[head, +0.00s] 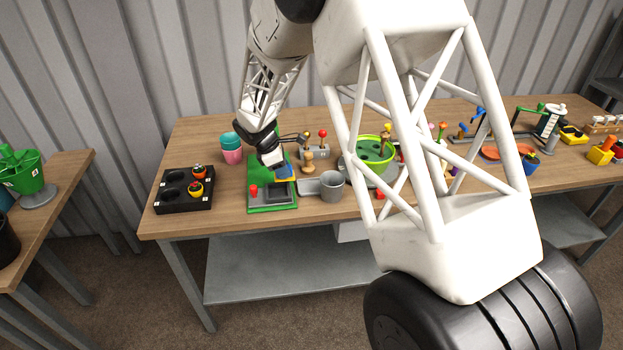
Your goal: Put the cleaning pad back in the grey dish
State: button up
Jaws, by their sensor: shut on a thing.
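My gripper (272,158) is at the left part of the wooden table, pointing down above a green board (252,172). It is shut on a small blue pad with a yellowish edge (285,171), which I take as the cleaning pad. The pad is small in this view, and I cannot tell whether it touches anything below. A shallow grey dish (308,187) lies just right of and nearer than the pad, beside a grey cup (332,186). The inside of the dish is too small to make out.
A red knob (254,190) stands on the green board's front. A black tray (171,203) with round pots is at left, a pink and teal cup (231,149) behind. A wooden piece (308,162) stands behind the dish. A green pot (371,155) is to the right, partly behind my arm.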

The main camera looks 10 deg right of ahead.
jog(key=d+f, duration=0.1)
jog(key=d, duration=0.2)
jog(key=d+f, duration=0.1)
jog(key=d, duration=0.1)
jog(key=shift+f, duration=0.3)
jog(key=shift+d+f, duration=0.1)
jog(key=d+f, duration=0.1)
jog(key=d, duration=0.2)
jog(key=shift+f, duration=0.35)
jog(key=shift+d+f, duration=0.3)
jog(key=shift+d, duration=0.1)
jog(key=shift+f, duration=0.2)
jog(key=o, duration=0.8)
jog(key=shift+o, duration=0.2)
